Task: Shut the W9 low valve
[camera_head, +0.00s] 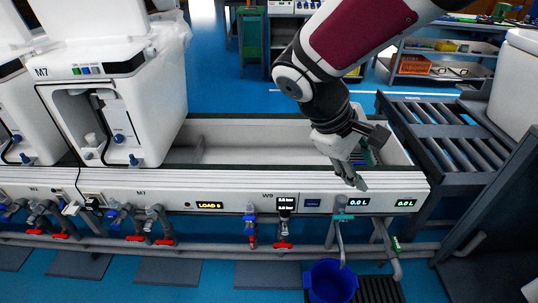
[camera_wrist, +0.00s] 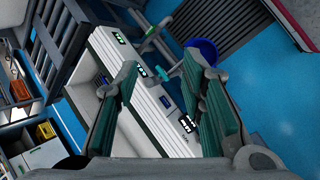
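The W9 label (camera_head: 267,195) is on the white front panel of the line. Below it are two small valves: a left one with a blue handle (camera_head: 250,222) and red part lower down, and a right one with a red handle (camera_head: 283,245) under a black display. I cannot tell which is the low valve. My gripper (camera_head: 357,172) hangs above the panel's edge, to the right of and above these valves, touching neither. In the wrist view my gripper (camera_wrist: 160,62) has its fingers wide apart with nothing between them. The W9 valves are not clearly visible there; the right finger hides part of the panel.
A teal-handled tap (camera_head: 343,217) with a bent pipe stands right of W9, above a blue bucket (camera_head: 332,281) on the floor. A roller conveyor (camera_head: 445,135) stands at the right.

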